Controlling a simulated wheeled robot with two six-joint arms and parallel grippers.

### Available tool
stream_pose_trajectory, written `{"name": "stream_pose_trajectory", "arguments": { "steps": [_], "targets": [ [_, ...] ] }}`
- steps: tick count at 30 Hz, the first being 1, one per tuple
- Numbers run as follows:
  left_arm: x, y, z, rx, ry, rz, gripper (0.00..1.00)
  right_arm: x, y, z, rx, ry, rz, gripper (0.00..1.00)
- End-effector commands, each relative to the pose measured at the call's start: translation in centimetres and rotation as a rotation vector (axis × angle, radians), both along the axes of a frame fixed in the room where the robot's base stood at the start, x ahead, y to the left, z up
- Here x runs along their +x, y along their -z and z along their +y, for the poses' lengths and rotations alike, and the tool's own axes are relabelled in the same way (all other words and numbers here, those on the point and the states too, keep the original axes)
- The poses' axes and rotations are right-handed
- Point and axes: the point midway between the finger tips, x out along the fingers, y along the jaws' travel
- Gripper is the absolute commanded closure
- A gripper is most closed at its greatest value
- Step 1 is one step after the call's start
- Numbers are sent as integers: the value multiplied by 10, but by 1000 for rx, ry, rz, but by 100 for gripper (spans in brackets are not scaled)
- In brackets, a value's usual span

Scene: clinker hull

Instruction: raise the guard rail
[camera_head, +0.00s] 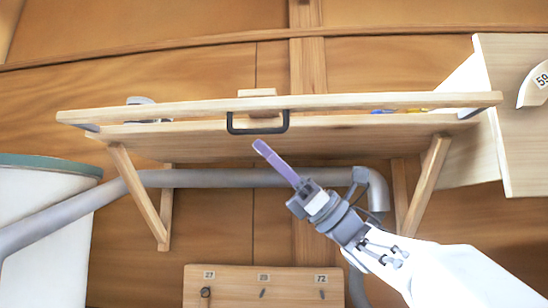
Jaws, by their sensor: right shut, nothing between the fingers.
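The guard rail (190,109) is a long pale wooden bar along the front of a wall shelf (350,127). A black handle (258,132) hangs at its middle, reaching below the bar. Grey brackets show at both ends of the rail. My right gripper (268,155) comes in from the lower right. Its purple fingers are shut and empty, with the tips a little below the handle in the picture. I cannot tell how far they are from it in depth. My left gripper is not in view.
A grey pipe (250,178) runs below the shelf, between wooden braces (140,195). A white drum (45,205) stands at left. A numbered board (235,285) is below. A wooden panel (510,120) stands at right.

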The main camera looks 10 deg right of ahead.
Motion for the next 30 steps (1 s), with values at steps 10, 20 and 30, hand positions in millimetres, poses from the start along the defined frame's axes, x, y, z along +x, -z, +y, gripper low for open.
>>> {"name": "stream_pose_trajectory", "arguments": {
  "steps": [10, 20, 30],
  "targets": [
    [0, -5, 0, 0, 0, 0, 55, -1, -6, 0, 1, -1, 0, 100],
    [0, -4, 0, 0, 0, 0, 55, -2, -6, 2, 1, -2, 2, 100],
    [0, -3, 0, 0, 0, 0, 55, -3, -7, 7, 5, -11, 12, 100]
  ]
}}
